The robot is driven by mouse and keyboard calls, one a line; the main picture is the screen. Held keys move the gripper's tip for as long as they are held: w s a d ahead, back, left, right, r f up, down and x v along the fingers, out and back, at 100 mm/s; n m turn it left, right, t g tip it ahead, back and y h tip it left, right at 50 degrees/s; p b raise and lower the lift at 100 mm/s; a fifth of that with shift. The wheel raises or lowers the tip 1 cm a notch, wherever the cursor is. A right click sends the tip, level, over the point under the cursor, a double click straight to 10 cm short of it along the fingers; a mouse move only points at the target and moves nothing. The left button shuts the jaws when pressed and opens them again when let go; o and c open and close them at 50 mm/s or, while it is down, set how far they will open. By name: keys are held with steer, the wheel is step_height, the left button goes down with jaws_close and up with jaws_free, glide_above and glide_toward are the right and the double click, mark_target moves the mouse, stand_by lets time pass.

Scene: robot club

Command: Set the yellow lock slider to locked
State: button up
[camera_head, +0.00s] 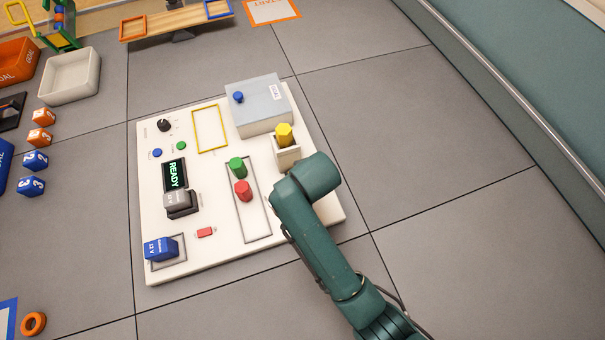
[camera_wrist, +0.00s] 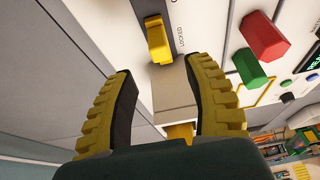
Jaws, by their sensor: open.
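The yellow lock slider (camera_wrist: 159,40) shows in the wrist view at the top centre, on the white panel, with small lettering beside it that is hard to read. In the head view the slider is hidden behind my arm. My gripper (camera_wrist: 160,72) is open, its two yellow-ribbed fingers spread apart below the slider in the wrist picture. The slider is beyond the fingertips, and no contact with it shows. In the head view my arm covers the gripper near the right edge of the white panel (camera_head: 205,258).
A beige block (camera_wrist: 165,95) shows between my fingers in the wrist view. A yellow hexagonal peg (camera_head: 284,135) stands in it in the head view. Green (camera_head: 237,167) and red (camera_head: 243,190) knobs are left of my arm. A grey box (camera_head: 262,108) sits behind.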

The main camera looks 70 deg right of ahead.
steer(key=v, duration=0.4)
steer(key=shift+r, duration=0.15)
